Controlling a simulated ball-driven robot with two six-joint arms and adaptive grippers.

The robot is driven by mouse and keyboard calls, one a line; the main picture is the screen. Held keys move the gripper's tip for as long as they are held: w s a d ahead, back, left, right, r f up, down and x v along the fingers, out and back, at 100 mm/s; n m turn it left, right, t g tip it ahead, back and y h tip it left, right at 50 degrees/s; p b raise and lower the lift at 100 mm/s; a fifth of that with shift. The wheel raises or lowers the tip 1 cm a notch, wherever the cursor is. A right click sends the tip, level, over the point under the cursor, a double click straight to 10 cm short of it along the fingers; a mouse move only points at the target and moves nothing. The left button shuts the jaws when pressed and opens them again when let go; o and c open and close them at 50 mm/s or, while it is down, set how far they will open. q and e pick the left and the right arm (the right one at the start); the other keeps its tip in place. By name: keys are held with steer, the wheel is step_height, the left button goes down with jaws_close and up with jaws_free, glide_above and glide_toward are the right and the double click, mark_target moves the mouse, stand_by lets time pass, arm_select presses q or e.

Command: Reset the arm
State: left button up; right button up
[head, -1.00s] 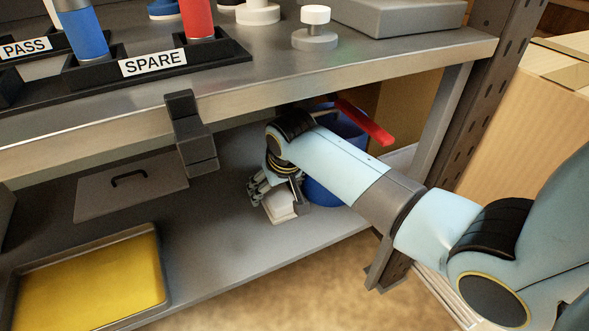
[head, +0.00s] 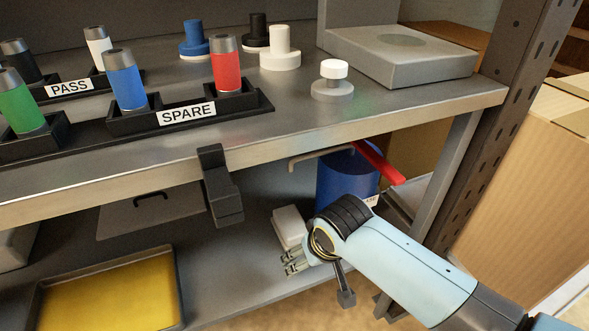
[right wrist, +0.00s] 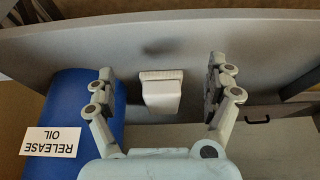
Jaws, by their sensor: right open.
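My right gripper (head: 290,262) is over the lower shelf, near its front edge, and partly hidden by its own wrist. In the right wrist view its two fingers (right wrist: 160,90) are spread wide with nothing gripped. A white block-like thing (head: 289,226) stands on the lower shelf just beyond the gripper. In the right wrist view this white thing (right wrist: 161,93) shows in the gap between the fingers, apart from both. My left gripper is in neither view.
A blue RELEASE OIL drum (head: 338,178) with a red lever (head: 379,162) stands close behind my right wrist. The workbench edge (head: 330,133) is above my arm. A yellow-bottomed tray (head: 110,295) lies on the lower shelf at left. A steel post (head: 495,120) stands at right.

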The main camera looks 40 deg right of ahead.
steer(key=shift+s+r, duration=0.1)
steer(key=s+r+n+g, duration=0.2)
steer(key=s+r+n, duration=0.2)
steer(key=s+r, duration=1.2)
steer(key=s+d+f+g+p, duration=0.1)
steer(key=s+f+p, duration=0.15)
steer(key=f, duration=0.95)
steer(key=s+d+f+p, duration=0.1)
steer(key=s+d+f, duration=0.15)
steer(key=f, duration=1.05)
steer(key=s+f, duration=0.5)
steer(key=s, duration=0.3)
steer(key=s+f+g+p, duration=0.1)
steer(key=s+f, duration=0.4)
steer(key=s, duration=0.4)
steer(key=shift+f+m+p, duration=0.2)
steer(key=shift+m+p, duration=0.1)
